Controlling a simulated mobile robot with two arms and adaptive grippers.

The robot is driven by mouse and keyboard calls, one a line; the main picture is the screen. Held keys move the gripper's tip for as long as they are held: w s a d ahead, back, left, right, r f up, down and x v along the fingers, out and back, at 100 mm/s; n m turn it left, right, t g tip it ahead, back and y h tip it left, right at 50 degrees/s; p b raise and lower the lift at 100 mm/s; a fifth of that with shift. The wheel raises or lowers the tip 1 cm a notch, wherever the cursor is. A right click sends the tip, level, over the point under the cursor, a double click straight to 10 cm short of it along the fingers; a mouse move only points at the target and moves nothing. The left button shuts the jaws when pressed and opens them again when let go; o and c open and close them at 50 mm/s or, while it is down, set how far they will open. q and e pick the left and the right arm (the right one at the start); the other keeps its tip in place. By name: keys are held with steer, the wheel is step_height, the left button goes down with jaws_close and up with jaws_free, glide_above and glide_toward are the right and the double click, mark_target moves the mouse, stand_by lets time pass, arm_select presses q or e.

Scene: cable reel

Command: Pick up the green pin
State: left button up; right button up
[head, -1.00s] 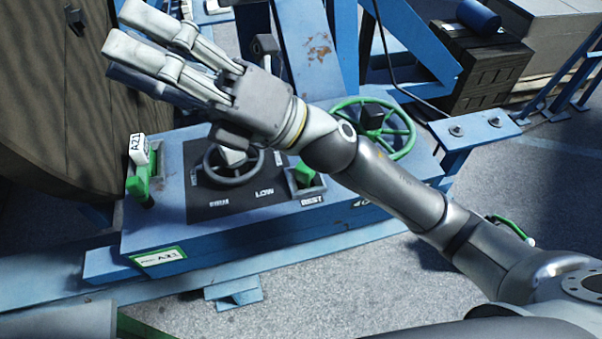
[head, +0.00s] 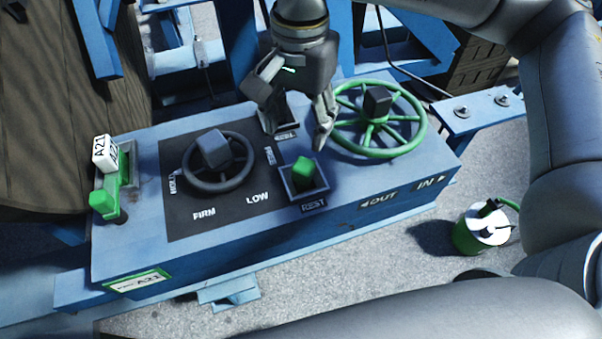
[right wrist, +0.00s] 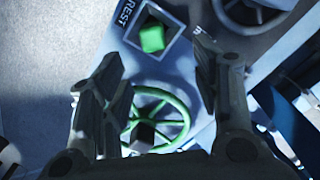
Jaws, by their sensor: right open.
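A green block-headed pin (head: 303,169) sits in the square holder marked REST (head: 318,189) on the blue control box. It also shows in the right wrist view (right wrist: 152,39), in the gap beyond the fingertips. My right gripper (head: 300,128) is open and empty, pointing down just behind and above the REST holder. Its two fingers (right wrist: 158,56) are spread in the right wrist view. The pin's lower part is hidden in the holder. My left gripper is out of view.
A dark handwheel (head: 217,162) stands left of the REST holder and a green handwheel (head: 376,120) right of it, close to my right gripper. A green can (head: 481,230) stands on the floor at right. A wooden reel (head: 55,110) stands at left.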

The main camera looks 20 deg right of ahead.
steer(key=shift+d+f, duration=0.2)
steer(key=shift+f, duration=0.2)
steer(key=p, duration=0.2)
glide_above(303, 164)
steer(key=f, duration=0.4)
steer(key=shift+w+f, duration=0.15)
steer(key=shift+w, duration=0.15)
steer(key=shift+s+f+p, duration=0.15)
steer(key=shift+f+p, duration=0.25)
steer(key=shift+f, duration=0.15)
steer(key=f, duration=0.1)
steer(key=f+p, duration=0.1)
steer(key=f, duration=0.1)
steer(key=shift+s+d+f+p, duration=0.15)
steer(key=shift+s+p, duration=0.1)
steer(key=shift+p, duration=0.15)
steer(key=shift+f, duration=0.5)
steer(key=shift+w, duration=0.1)
jaws_close()
